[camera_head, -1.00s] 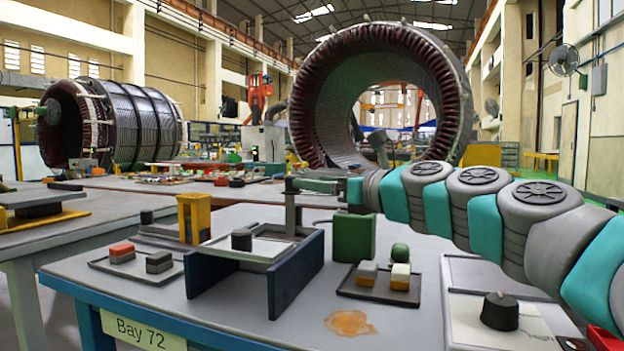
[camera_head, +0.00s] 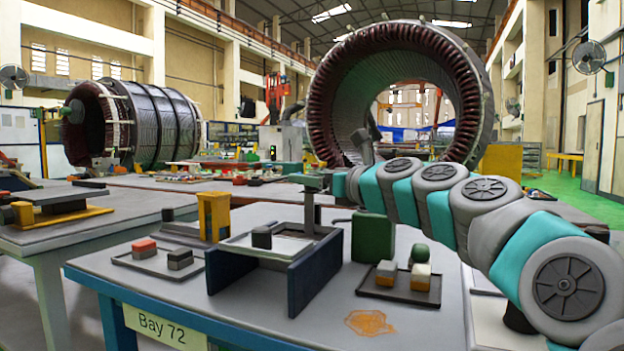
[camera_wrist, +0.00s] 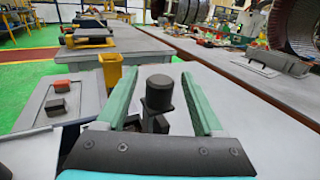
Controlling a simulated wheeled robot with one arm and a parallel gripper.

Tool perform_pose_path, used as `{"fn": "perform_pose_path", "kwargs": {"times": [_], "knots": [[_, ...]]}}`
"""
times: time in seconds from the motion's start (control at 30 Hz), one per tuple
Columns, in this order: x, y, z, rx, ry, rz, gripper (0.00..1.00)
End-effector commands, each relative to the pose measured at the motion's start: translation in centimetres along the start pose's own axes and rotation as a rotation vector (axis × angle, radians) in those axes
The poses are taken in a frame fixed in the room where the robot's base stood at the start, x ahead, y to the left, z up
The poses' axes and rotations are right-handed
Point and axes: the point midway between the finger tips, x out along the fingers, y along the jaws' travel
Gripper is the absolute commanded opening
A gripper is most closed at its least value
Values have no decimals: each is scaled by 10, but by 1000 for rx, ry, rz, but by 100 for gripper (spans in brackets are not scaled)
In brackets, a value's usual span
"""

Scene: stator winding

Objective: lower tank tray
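The tank tray (camera_head: 290,246) is a pale, flat tray with a dark rim, level between two dark blue walls (camera_head: 316,273) on the bench. A small black block (camera_head: 262,237) sits on it, and a thin grey post (camera_head: 309,212) rises at its back right. My gripper (camera_head: 306,181) is at the top of the post. In the wrist view the two teal fingers of my gripper (camera_wrist: 165,98) are spread, with a dark upright cylinder (camera_wrist: 158,92) between them. Gaps show beside the cylinder. The head view hides how close the fingers are to the post.
A green box (camera_head: 373,238) stands right of the walls, and a yellow bracket (camera_head: 213,215) stands left. Dark trays with small blocks lie at left (camera_head: 158,262) and right (camera_head: 400,290). An orange stain (camera_head: 370,323) marks the clear front of the bench.

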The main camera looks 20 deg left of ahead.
Motion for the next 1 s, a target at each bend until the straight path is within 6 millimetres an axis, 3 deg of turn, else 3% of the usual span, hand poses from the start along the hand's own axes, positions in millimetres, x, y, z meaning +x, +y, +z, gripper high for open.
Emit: {"fn": "perform_pose_path", "kwargs": {"times": [0.07,0.6,1.0], "knots": [[0,0,0,0,0,0,61],[0,0,0,0,0,0,0],[0,0,0,0,1,0,0]]}}
